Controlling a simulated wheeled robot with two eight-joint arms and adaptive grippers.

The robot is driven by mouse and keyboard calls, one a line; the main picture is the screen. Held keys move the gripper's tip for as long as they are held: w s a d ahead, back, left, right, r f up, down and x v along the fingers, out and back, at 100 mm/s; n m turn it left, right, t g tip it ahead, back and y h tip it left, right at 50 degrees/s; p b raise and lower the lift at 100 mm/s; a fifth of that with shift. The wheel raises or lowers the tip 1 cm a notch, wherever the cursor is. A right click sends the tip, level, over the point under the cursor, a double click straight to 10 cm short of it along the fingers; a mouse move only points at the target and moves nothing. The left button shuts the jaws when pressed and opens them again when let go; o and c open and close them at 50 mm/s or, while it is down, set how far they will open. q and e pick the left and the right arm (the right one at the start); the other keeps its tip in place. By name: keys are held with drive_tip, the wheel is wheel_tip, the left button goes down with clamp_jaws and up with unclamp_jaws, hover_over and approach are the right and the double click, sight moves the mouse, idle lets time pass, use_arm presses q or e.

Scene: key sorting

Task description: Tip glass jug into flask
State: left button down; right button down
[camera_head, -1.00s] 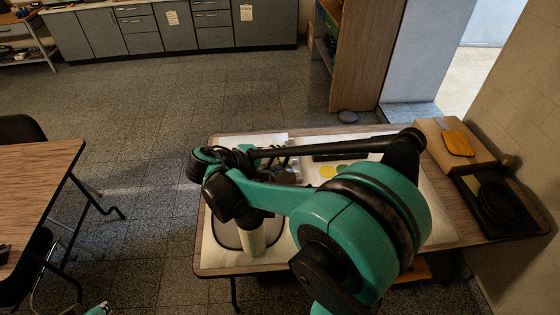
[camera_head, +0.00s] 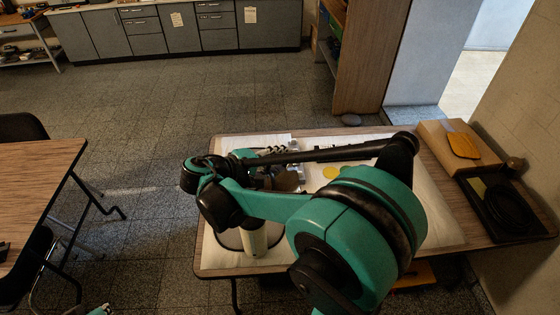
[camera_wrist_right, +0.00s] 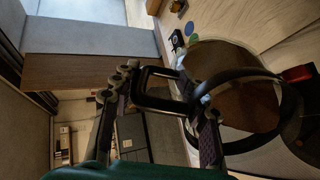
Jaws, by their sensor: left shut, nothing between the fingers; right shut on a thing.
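In the right wrist view my right gripper (camera_wrist_right: 165,112) is shut on the dark looped handle of the glass jug (camera_wrist_right: 222,75). The jug has a dark round rim and something brown in or behind its glass. In the head view my right arm covers most of this gripper; a brown round patch (camera_head: 288,181) under the arm looks like the jug. A pale upright cylinder (camera_head: 254,240), perhaps the flask, stands on the mat below the arm, its top hidden. A small part of my left gripper (camera_head: 100,309) shows at the bottom left edge, shut and empty, away from the table.
The pale mat (camera_head: 435,215) covers much of the wooden table. A yellow disc (camera_head: 331,172) lies behind my arm. At the right are a cardboard box (camera_head: 436,137) with an orange item and a black tray (camera_head: 482,210). Another table (camera_head: 40,175) stands left.

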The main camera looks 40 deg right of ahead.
sight(269, 161)
drive_tip(key=shift+s+a+r+h+b, duration=0.1)
drive_tip(key=shift+a+h+b, duration=1.6)
drive_tip(key=shift+b, duration=1.1)
drive_tip(key=y+p, duration=0.2)
drive_tip(key=p, duration=0.2)
drive_tip(key=r+y+p, duration=0.1)
drive_tip(key=y+p, duration=0.1)
drive_tip(key=p, duration=0.2)
drive_tip(key=y+p, duration=0.3)
drive_tip(key=p, duration=0.1)
drive_tip(key=shift+d+r+p, duration=0.15)
drive_tip(key=shift+r+p, duration=0.2)
drive_tip(key=shift+f+y+p, duration=0.1)
drive_tip(key=shift+y+p, duration=0.35)
drive_tip(key=shift+y, duration=0.15)
wheel_tip(269, 161, up, 4)
drive_tip(key=y+p, duration=0.1)
drive_tip(key=p, duration=0.1)
drive_tip(key=y+p, duration=0.4)
drive_tip(key=p, duration=0.1)
drive_tip(key=shift+f, duration=0.25)
drive_tip(key=shift+r+y+p, duration=0.55)
drive_tip(key=shift+r+y, duration=0.05)
drive_tip(key=shift+y, duration=0.6)
drive_tip(key=shift+g+y, duration=0.3)
drive_tip(key=shift+y, duration=0.1)
